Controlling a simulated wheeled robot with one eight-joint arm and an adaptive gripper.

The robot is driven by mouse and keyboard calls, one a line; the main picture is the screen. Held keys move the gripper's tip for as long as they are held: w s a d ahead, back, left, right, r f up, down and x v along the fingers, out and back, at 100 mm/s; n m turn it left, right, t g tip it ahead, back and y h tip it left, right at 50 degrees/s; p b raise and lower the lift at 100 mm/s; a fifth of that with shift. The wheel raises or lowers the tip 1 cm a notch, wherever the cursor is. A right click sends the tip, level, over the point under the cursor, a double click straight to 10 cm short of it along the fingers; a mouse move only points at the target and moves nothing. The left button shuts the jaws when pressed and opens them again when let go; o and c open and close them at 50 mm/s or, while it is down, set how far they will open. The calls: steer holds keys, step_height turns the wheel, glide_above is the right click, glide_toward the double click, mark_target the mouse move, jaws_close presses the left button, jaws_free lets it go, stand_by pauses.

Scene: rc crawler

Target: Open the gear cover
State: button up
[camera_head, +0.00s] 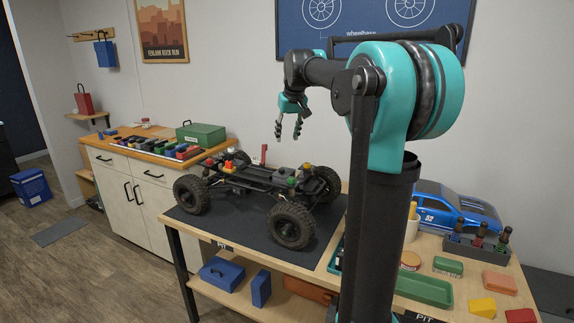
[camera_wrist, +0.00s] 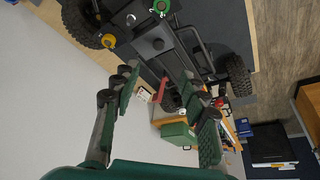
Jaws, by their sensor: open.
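The crawler chassis (camera_head: 255,182) stands on its wheels on a dark mat (camera_head: 240,228) on the workbench, with its body shell off. I cannot tell for certain which part is the gear cover; a black box-like housing (camera_wrist: 152,42) sits on the chassis in the wrist view. A small upright red part (camera_head: 264,153) shows at the chassis's far side, and a red part also shows between my fingers in the wrist view (camera_wrist: 160,90). My gripper (camera_head: 288,129) is open and empty, fingers pointing down, above and behind the chassis. It touches nothing that I can see.
Coloured knobs (camera_head: 292,180) stick up from the chassis. A blue car body (camera_head: 450,208), a bottle rack (camera_head: 478,246) and a green tray (camera_head: 424,290) are at the right. A side cabinet with a green toolbox (camera_head: 201,134) stands at the left. The air above the chassis is free.

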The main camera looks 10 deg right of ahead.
glide_toward(281, 169)
steer(key=x, duration=0.8)
steer(key=shift+s+d, duration=0.1)
steer(key=shift+s, duration=0.05)
jaws_close()
stand_by(0.3)
